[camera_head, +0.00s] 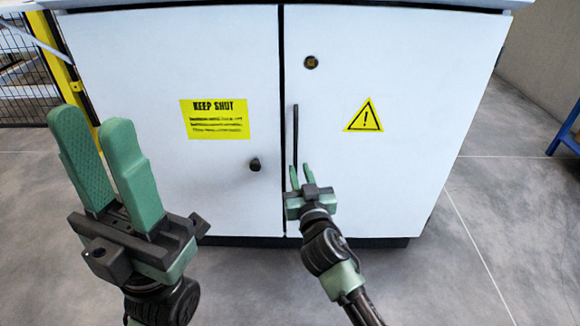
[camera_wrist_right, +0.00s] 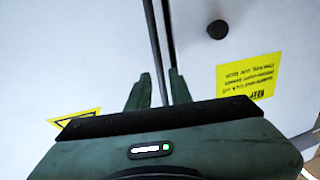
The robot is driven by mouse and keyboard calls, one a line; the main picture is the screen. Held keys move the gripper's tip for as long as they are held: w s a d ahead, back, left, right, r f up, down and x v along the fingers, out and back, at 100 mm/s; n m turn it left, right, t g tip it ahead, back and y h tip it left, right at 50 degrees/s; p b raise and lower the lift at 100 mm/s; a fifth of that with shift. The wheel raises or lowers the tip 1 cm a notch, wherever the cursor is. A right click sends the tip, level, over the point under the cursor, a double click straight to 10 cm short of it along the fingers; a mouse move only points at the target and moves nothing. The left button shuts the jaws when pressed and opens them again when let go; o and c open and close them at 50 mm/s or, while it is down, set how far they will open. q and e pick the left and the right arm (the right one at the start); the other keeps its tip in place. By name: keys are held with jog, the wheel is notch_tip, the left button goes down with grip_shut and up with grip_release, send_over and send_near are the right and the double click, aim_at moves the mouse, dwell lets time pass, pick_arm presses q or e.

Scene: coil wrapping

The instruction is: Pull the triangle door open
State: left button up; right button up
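The triangle door (camera_head: 390,170) is the white right-hand cabinet door with a yellow warning triangle (camera_head: 365,117). It looks closed, flush with the left door at the seam. Its handle (camera_head: 295,125) is a thin dark vertical bar beside the seam. My right gripper (camera_head: 300,172) is at the bar's lower end with its fingers apart. In the right wrist view the handle (camera_wrist_right: 153,35) runs down between the two fingertips (camera_wrist_right: 160,88), with small gaps visible beside it. Contact cannot be made out. My left gripper (camera_head: 92,122) is open and empty, in front of the left door.
The left door (camera_head: 170,60) carries a yellow "KEEP SHUT" label (camera_head: 215,119) and a dark round knob (camera_head: 255,164). A yellow post and fence (camera_head: 60,70) stand at the far left. A blue frame (camera_head: 565,135) shows at the right edge. The grey floor (camera_head: 490,250) right of the cabinet is clear.

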aim_at(296, 159)
jog(key=w+b, duration=0.1)
jog(key=w, duration=0.2)
jog(key=w+a+b, duration=0.1)
jog(key=w, duration=0.2)
jog(key=shift+w+a+f, duration=0.1)
jog(key=shift+w, duration=0.1)
grip_shut()
dwell(1.2)
